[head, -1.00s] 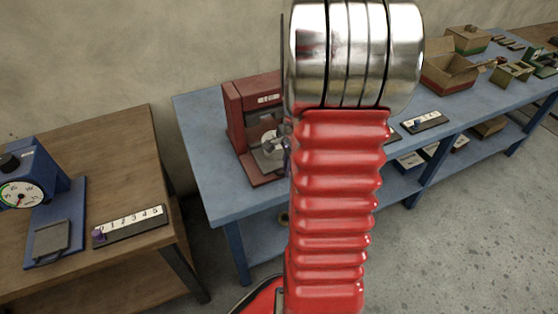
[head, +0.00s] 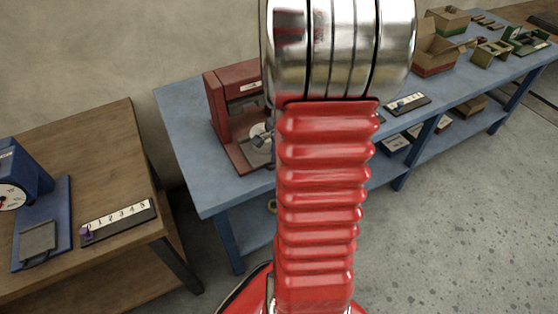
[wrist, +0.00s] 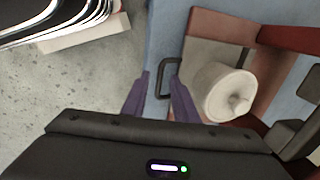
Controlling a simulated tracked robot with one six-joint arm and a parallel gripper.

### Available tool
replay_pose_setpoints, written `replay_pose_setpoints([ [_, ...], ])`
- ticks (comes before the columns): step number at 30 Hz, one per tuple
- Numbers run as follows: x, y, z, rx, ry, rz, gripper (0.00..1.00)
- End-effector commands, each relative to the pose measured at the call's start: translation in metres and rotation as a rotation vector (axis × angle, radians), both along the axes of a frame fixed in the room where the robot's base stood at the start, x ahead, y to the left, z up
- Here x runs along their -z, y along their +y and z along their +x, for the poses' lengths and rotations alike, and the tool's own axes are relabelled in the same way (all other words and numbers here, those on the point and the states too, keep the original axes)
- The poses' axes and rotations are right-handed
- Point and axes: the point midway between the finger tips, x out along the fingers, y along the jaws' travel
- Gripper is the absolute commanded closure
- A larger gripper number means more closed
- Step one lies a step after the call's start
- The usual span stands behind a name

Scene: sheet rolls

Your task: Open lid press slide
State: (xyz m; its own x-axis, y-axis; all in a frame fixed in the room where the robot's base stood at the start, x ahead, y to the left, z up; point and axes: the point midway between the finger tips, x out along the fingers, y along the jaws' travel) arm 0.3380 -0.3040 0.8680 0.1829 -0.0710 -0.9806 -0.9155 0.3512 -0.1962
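My gripper (wrist: 160,84) shows in the wrist view as two purple fingers, apart and open. A dark U-shaped handle (wrist: 167,62) lies between or just beyond the fingertips; I cannot tell whether they touch it. The handle sits beside a red press, whose red frame (wrist: 215,25) holds a pale round roll-like part (wrist: 226,93). In the head view the red press (head: 226,112) stands on the blue bench, its right side hidden by my red arm. My gripper is hidden in the head view. A lid is not clearly made out.
The blue bench (head: 185,115) runs to the back right, with a numbered slide strip (head: 408,104) and cardboard boxes (head: 436,55). A wooden table (head: 95,150) at left holds a blue dial scale (head: 35,175) and a numbered strip with a purple knob (head: 118,222). Floor at right is clear.

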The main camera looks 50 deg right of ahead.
Motion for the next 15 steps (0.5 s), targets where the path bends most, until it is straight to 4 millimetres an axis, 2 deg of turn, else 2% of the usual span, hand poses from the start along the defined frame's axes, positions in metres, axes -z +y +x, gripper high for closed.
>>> replay_pose_setpoints([
  [8, -0.007, 0.0, -0.001, 0.0, -0.001, 0.0, 0.74],
  [15, -0.032, 0.002, -0.006, -0.001, -0.001, -0.003, 0.74],
])
